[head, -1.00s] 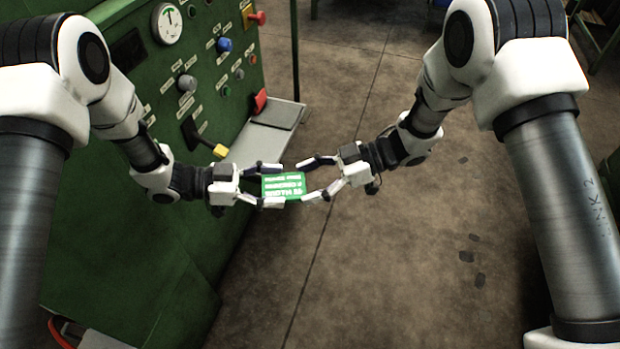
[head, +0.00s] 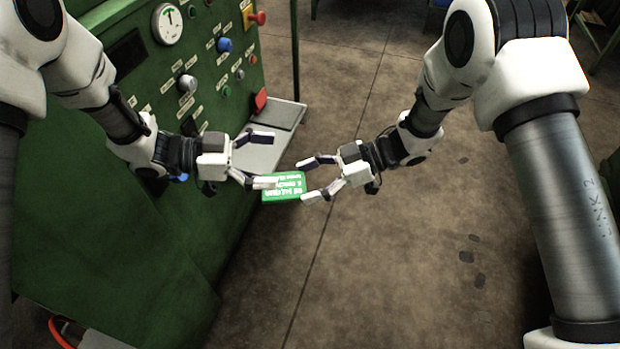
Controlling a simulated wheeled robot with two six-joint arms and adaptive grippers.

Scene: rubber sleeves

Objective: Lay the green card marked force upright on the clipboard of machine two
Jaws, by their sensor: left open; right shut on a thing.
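A green card (head: 284,192) with rows of white print is held in the air near the middle of the head view. The print is too small to read for certain. My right gripper (head: 304,181) is shut on the card's right side. My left gripper (head: 266,160) is open, up and left of the card, and its lower finger still overlaps the card's upper left edge in the picture. I cannot tell whether that finger touches it. I cannot make out a clipboard for certain.
A green machine (head: 130,240) with a gauge (head: 167,24), knobs and labels fills the left side. A grey shelf (head: 280,112) juts from its front, behind my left gripper.

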